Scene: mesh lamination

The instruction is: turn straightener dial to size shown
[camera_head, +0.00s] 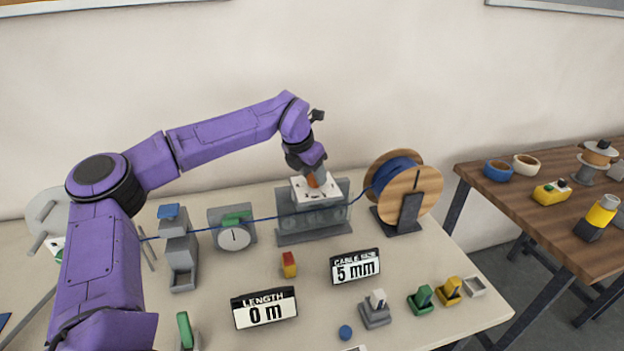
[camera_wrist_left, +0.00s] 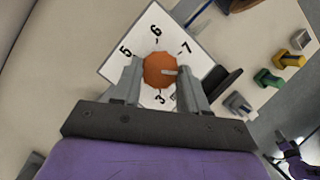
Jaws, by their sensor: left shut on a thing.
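The straightener (camera_head: 312,238) stands at the back middle of the table with the blue cable running through it. Its white dial plate (camera_head: 328,199) has an orange knob (camera_head: 313,181). In the left wrist view the plate (camera_wrist_left: 118,67) shows 5, 6 and 7 around the knob (camera_wrist_left: 160,70), with a 3 at the bottom. The pale pointer mark on the knob points right, below the 7. My left gripper (camera_head: 316,174) comes down from above, its fingers (camera_wrist_left: 160,84) shut on the knob's sides. The cable size sign (camera_head: 355,267) reads 5 mm.
A wooden spool (camera_head: 420,190) of blue cable stands right of the straightener. A round gauge (camera_head: 233,236) is to the left. The length sign (camera_head: 264,308) reads 0 m. Small green (camera_head: 421,300) and yellow blocks (camera_head: 449,290) sit at the front right.

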